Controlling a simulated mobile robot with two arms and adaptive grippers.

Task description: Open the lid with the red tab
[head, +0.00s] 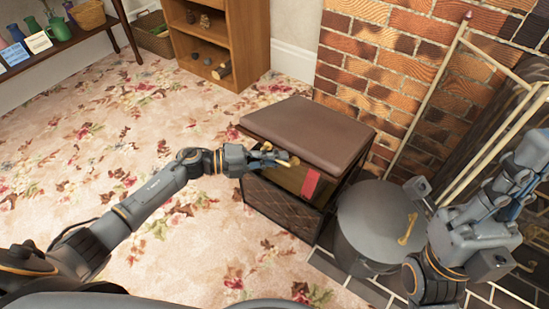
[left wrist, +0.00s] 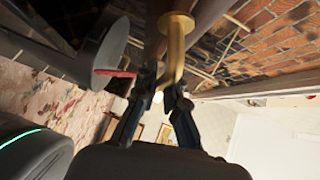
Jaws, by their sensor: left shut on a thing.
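A dark box (head: 285,208) with lattice sides stands by the brick wall under a brown padded lid (head: 310,130). A red tab (head: 311,184) shows at its front, below the lid's edge; it also appears as a red strip in the left wrist view (left wrist: 115,73). My left gripper (head: 282,160) is shut on a gold handle at the lid's front edge. In the left wrist view, the gold handle (left wrist: 174,45) runs down between the fingers. A brown band shows beneath the lid; I cannot tell how far the lid is raised. My right gripper (head: 532,155) is at the right, its fingers unclear.
A round dark bin (head: 372,245) with a gold handle on its lid (head: 408,230) stands close to the box's right. A gold-framed fire screen (head: 440,90) leans by the brick fireplace. A wooden shelf (head: 240,45) stands behind. Floral carpet (head: 130,120) at left is clear.

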